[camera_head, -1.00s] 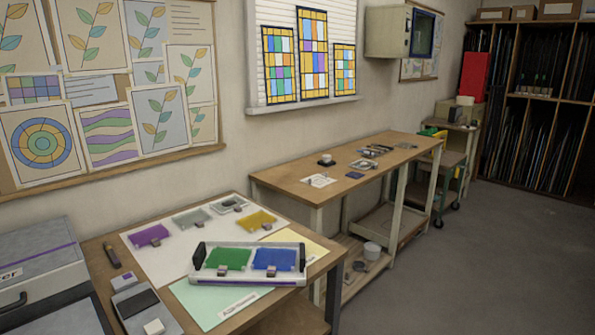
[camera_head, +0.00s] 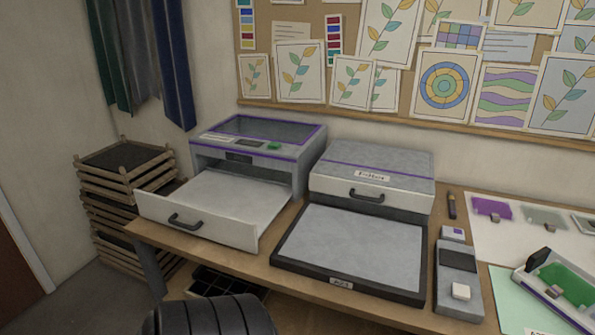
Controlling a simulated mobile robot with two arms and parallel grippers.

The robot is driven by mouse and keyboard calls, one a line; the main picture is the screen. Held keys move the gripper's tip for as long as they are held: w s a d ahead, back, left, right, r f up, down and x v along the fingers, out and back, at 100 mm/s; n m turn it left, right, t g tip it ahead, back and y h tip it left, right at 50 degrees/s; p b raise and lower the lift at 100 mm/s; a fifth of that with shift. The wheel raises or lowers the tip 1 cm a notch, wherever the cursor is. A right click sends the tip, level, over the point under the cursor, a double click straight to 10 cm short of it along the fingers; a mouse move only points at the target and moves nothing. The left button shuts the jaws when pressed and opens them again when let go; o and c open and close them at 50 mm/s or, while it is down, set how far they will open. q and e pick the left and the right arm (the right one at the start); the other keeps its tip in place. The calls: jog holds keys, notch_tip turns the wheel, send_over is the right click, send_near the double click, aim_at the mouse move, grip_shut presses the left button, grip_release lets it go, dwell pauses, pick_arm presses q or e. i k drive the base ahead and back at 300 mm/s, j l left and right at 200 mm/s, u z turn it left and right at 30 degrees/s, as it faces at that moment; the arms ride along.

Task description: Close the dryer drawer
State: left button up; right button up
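The drawer looks empty. Neither of my grippers is in view.
A closed grey box (camera_head: 372,165) with a handle stands to the right, behind a dark-framed flat plate (camera_head: 352,247). Stacked wooden trays (camera_head: 125,170) stand left of the bench. A dark ribbed form (camera_head: 210,316), possibly mine, shows at the bottom. The space before the drawer looks clear.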

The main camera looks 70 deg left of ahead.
aim_at(234, 209)
jog(key=u, duration=2.9)
